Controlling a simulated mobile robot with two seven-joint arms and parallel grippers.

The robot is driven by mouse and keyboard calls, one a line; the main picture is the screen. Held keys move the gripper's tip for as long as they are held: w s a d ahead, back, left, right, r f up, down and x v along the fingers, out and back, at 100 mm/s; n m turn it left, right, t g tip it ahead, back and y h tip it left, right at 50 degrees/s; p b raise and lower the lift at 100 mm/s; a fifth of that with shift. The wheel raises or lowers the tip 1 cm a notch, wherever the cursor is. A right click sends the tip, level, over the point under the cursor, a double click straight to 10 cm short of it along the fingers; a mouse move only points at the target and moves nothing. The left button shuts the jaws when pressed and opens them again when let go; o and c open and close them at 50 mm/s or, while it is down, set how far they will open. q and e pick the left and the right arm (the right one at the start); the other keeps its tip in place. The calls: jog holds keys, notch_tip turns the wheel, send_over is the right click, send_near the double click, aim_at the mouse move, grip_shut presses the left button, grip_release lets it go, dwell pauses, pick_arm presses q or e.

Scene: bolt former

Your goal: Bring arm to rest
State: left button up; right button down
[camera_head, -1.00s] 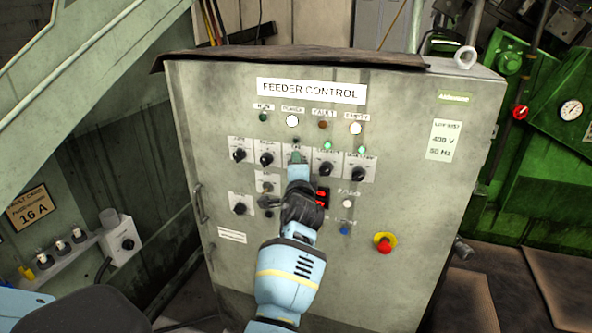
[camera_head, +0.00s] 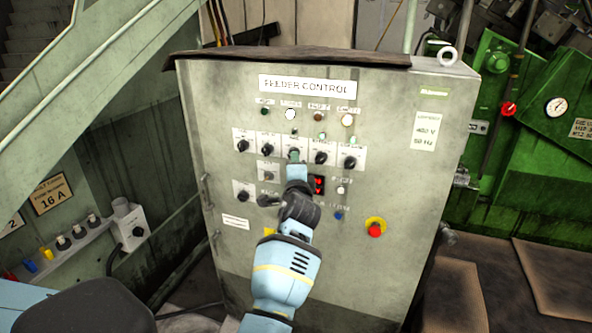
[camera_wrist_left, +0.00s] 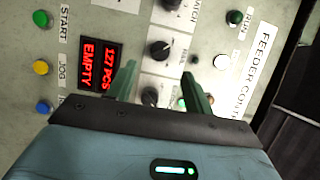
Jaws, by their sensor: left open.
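My left gripper (camera_head: 294,160) is at the front of the grey feeder control cabinet (camera_head: 400,200), over the middle of its row of selector switches. In the left wrist view its two green fingers (camera_wrist_left: 158,74) are open and apart, with a black selector knob (camera_wrist_left: 150,97) showing between them. No object is held. I cannot tell whether the fingers touch the panel. My blue left arm (camera_head: 285,275) comes up from the bottom of the head view and hides part of the lower panel. My right gripper is not in view.
A red display (camera_wrist_left: 98,66) reads 127 PCS and EMPTY. A red emergency stop (camera_head: 375,229) sits low on the cabinet's right. A stair stringer (camera_head: 90,80) and a socket box (camera_head: 128,225) are at the left. Green machinery (camera_head: 530,150) stands behind at the right.

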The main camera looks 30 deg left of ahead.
pick_arm(q)
jog(key=shift+s+d, duration=0.35)
jog(key=shift+s, duration=0.15)
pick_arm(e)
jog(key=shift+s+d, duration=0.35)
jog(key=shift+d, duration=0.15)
pick_arm(q)
jog(key=shift+w+a, duration=0.1)
jog(key=shift+a, duration=0.05)
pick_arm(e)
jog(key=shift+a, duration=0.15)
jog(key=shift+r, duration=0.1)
